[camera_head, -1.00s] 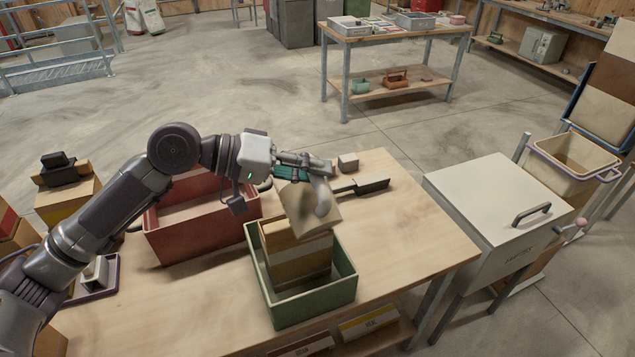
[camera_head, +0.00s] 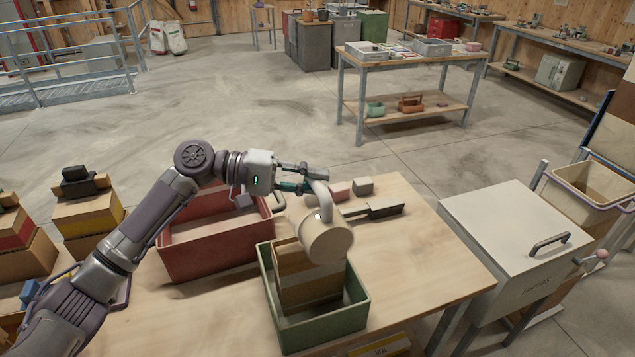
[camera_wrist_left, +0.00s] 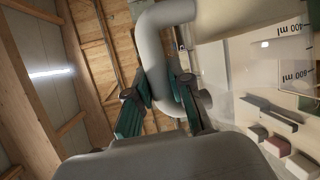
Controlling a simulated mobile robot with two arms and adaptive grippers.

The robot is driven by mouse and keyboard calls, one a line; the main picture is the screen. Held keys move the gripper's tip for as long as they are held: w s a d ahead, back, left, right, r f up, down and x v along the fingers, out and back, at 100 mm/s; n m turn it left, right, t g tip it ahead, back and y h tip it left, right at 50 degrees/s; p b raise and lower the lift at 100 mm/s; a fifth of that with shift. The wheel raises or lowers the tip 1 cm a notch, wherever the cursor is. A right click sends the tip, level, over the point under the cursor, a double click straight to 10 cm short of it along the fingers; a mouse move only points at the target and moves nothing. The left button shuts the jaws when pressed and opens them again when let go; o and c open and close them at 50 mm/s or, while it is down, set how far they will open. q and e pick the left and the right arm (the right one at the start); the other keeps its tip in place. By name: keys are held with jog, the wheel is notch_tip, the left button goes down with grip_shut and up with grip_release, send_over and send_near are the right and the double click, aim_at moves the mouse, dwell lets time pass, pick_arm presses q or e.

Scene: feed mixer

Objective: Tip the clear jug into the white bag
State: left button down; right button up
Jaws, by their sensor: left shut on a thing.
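The clear jug (camera_head: 322,240), cream-tinted with a pale curved handle, hangs tilted above the green crate (camera_head: 320,330). My left gripper (camera_head: 310,188) is shut on its handle. In the left wrist view the fingers (camera_wrist_left: 163,100) close around the handle (camera_wrist_left: 155,60), and 400 ml marks show on the jug's wall (camera_wrist_left: 235,70). A tan and brown banded bag-like pack (camera_head: 305,285) stands in the green crate, partly behind the jug; I cannot tell whether it is the white bag. White sacks (camera_head: 168,37) stand far back left. The jug's contents cannot be made out.
A red crate (camera_head: 205,255) stands left of the green one on the wooden table (camera_head: 425,255). A white lidded box (camera_head: 515,235) stands at the right.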

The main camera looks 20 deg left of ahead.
aim_at(322, 188)
pick_arm(q)
jog(key=shift+w+a+r+n+h+p, duration=0.2)
jog(key=shift+w+a+n+h, duration=0.1)
jog(key=shift+w+a+n, duration=0.35)
jog(key=shift+w+a+r+n+h+p, duration=0.1)
jog(key=shift+w+a+n+h+p, duration=0.15)
jog(key=shift+w+a+n, duration=0.35)
jog(key=s+d+m, duration=0.1)
jog(key=s+d+r+m+y+p, duration=0.1)
jog(key=s+d+m, duration=0.1)
jog(key=s+d+r+m+y+p, duration=0.1)
jog(key=s, duration=0.1)
jog(key=shift+s+d+m, duration=0.1)
jog(key=shift+d+m, duration=0.1)
jog(key=shift+m, duration=0.05)
jog(key=shift+s+d+t, duration=0.2)
jog(key=shift+t, duration=0.1)
jog(key=shift+y, duration=0.25)
